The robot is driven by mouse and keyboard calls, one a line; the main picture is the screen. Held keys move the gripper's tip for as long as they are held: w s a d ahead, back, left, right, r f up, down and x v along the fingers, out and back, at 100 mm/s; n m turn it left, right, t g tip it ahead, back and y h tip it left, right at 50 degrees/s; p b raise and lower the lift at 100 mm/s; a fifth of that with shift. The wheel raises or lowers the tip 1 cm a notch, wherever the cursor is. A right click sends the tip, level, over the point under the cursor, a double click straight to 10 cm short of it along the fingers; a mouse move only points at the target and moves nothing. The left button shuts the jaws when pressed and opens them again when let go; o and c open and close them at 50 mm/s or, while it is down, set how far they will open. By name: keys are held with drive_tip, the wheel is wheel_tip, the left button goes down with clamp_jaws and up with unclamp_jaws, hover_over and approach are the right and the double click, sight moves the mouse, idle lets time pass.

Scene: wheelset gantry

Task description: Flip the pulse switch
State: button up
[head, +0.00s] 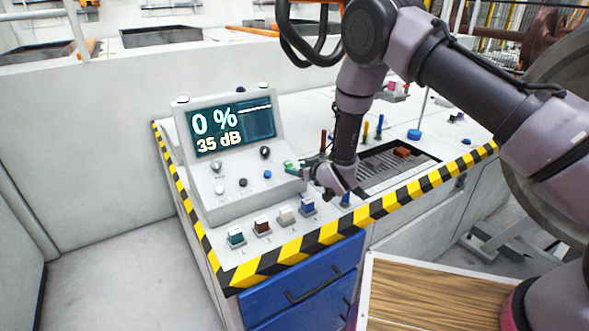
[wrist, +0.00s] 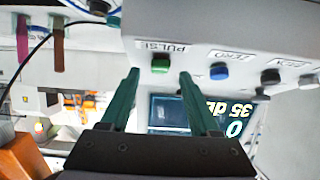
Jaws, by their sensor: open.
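The pulse switch (wrist: 160,64) is a small green knob under a "PULSE" label on the grey console; the wrist view shows it upside down. My gripper (wrist: 159,75) is open, with one dark green finger to each side of the switch in that view. Nothing is held between the fingers. Whether they touch the switch cannot be told. In the head view my gripper (head: 292,167) is at the console's right end, where its green fingers and the switch cannot be told apart. The console screen (head: 232,127) reads 0 % and 35 dB.
A blue knob (wrist: 220,71) and a black knob (wrist: 270,77) sit beside the switch. Several coloured rocker switches (head: 262,226) line the desk in front of the console. Upright levers (head: 366,132) stand near a slotted recess behind my gripper.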

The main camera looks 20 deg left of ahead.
sight(290, 167)
drive_tip(key=shift+x, duration=1.1)
